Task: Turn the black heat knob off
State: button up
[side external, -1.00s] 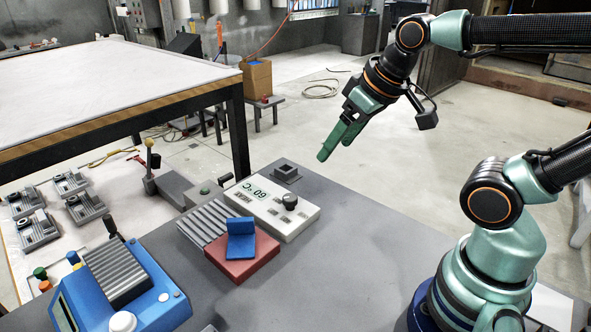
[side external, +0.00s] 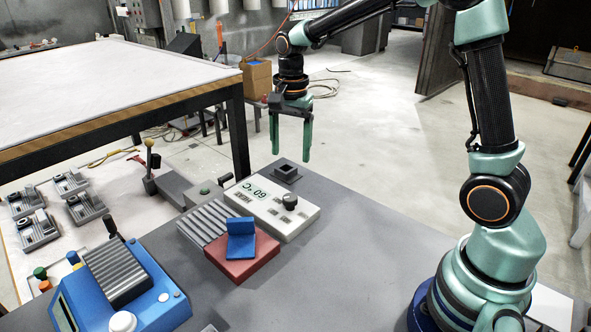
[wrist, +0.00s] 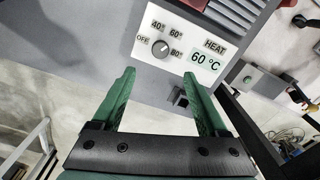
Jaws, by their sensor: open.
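The black heat knob (side external: 290,201) sits on the white control panel (side external: 262,190) of the oven. In the wrist view the knob (wrist: 160,48) is ringed by labels OFF, 40°, 60° and 80°, beside the word HEAT. The display (wrist: 207,58) reads 60 °C. The knob's pointer is too small to read surely.
A blue piece (side external: 240,238) rests on a red block (side external: 243,258) in front of the panel. A blue device (side external: 150,300) with a ridged metal top stands at lower left. A small black square fitting (side external: 286,172) is behind the panel. The bench right of the panel is clear.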

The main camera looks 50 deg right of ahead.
aim_at(290, 197)
jog(key=shift+m, duration=0.3)
jog(key=f, duration=1.3)
jog(key=shift+w, duration=0.2)
jog(key=shift+c, duration=0.4)
grip_shut()
